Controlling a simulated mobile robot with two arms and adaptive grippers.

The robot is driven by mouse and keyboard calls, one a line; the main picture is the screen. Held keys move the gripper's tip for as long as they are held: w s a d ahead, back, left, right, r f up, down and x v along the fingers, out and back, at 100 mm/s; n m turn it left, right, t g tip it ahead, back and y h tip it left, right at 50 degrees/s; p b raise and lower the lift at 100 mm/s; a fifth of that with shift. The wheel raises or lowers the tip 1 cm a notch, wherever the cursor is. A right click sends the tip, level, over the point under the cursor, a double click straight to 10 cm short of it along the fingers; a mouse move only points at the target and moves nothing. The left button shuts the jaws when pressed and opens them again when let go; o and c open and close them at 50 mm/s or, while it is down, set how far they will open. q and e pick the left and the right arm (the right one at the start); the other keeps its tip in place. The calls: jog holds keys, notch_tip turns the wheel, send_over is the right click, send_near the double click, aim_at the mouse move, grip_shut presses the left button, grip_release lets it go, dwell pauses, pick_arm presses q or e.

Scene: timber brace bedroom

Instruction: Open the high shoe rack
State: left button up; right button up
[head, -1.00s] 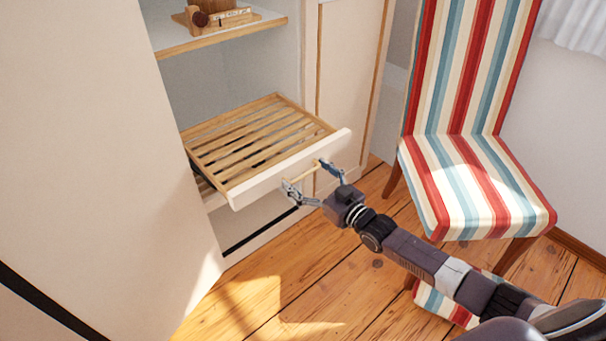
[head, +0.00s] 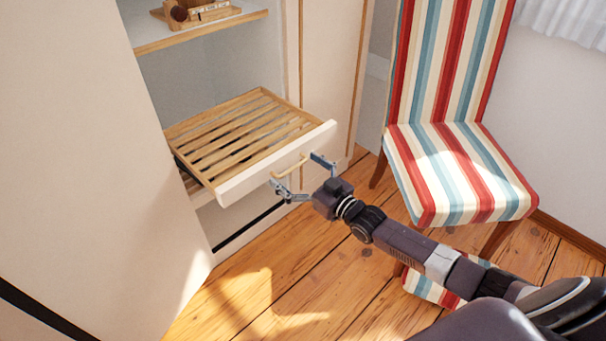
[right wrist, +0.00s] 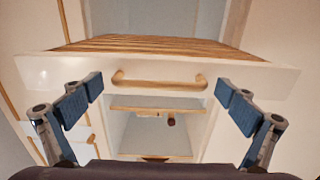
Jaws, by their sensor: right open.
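The high shoe rack, a slatted wooden pull-out tray (head: 231,137) with a white front (head: 268,172), stands out from the cabinet in the head view. Its wooden bar handle (head: 291,165) also shows in the right wrist view (right wrist: 160,83), centred between and beyond the fingers. My right gripper (head: 294,170) is open and empty in front of the handle. Its fingers are spread to either side and look apart from the bar. The right wrist view shows both blue finger pads (right wrist: 160,97) clear of the front. My left gripper is not in view.
A shelf (head: 200,32) with a wooden item (head: 198,11) is above the rack. A striped chair (head: 455,170) stands to the right, close to my right arm. A large pale panel (head: 80,150) fills the left. Wooden floor (head: 290,280) is open in front.

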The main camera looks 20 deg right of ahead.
jog(key=v, duration=1.1)
jog(key=shift+s, duration=0.4)
jog(key=shift+d, duration=0.1)
